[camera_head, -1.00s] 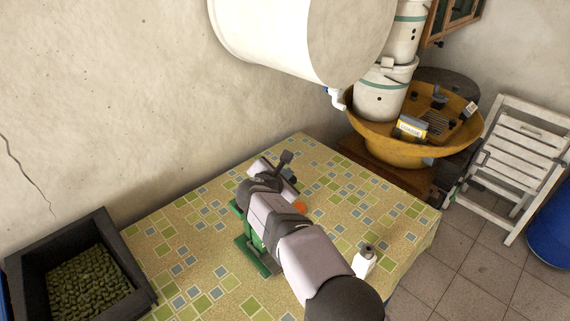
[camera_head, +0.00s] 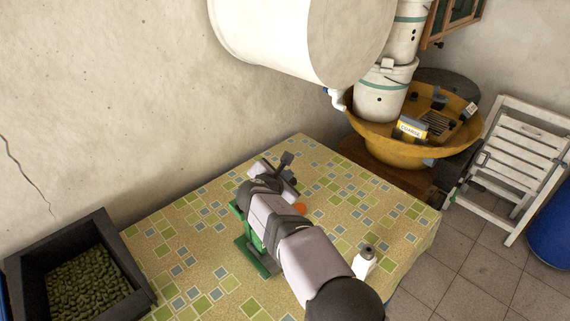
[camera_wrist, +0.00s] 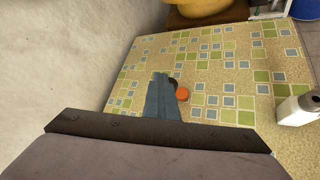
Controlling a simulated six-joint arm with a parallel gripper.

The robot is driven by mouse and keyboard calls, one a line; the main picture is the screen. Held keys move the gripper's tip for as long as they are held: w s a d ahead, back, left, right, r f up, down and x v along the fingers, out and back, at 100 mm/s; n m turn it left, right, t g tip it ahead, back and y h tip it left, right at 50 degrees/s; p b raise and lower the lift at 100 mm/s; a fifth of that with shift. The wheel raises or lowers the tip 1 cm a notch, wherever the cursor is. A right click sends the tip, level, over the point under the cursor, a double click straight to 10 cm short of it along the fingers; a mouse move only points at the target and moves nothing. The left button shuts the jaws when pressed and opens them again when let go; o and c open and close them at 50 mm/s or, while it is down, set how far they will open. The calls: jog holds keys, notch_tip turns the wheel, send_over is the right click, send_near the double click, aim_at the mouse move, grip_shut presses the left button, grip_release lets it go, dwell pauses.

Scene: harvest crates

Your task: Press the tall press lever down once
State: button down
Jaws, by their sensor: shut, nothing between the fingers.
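A green press (camera_head: 262,262) stands on the tiled-pattern table, mostly hidden behind my arm in the head view. A small orange round thing (camera_head: 299,208) shows just right of my arm. It also shows in the wrist view (camera_wrist: 182,94), close to the right of my fingers, with a small dark part beside it. I cannot tell whether these belong to the lever, and the lever itself is not clearly seen. My gripper (camera_wrist: 162,82) is shut, its blue-grey fingers together with nothing between them. I cannot tell whether it touches anything.
The table (camera_head: 340,185) has free room at the back and right. A white bottle (camera_head: 364,264) stands near its front right edge. A dark crate of green produce (camera_head: 30,268) is at the left. A large white tank (camera_head: 270,40) hangs above, and a yellow basin (camera_head: 385,150) stands behind.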

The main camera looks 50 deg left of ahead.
notch_tip(320, 180, up, 8)
jog(key=s+p, duration=0.2)
jog(key=p, duration=0.3)
jog(key=shift+f, duration=0.15)
dwell(0.6)
jog(key=shift+s+a+p, duration=0.1)
jog(key=shift+p, duration=0.2)
jog(key=r+p, duration=0.1)
jog(key=r, duration=0.1)
jog(key=s+r+p, duration=0.1)
jog(key=r+p, duration=0.1)
jog(key=r, duration=0.1)
jog(key=shift+s, duration=0.2)
dwell(1.0)
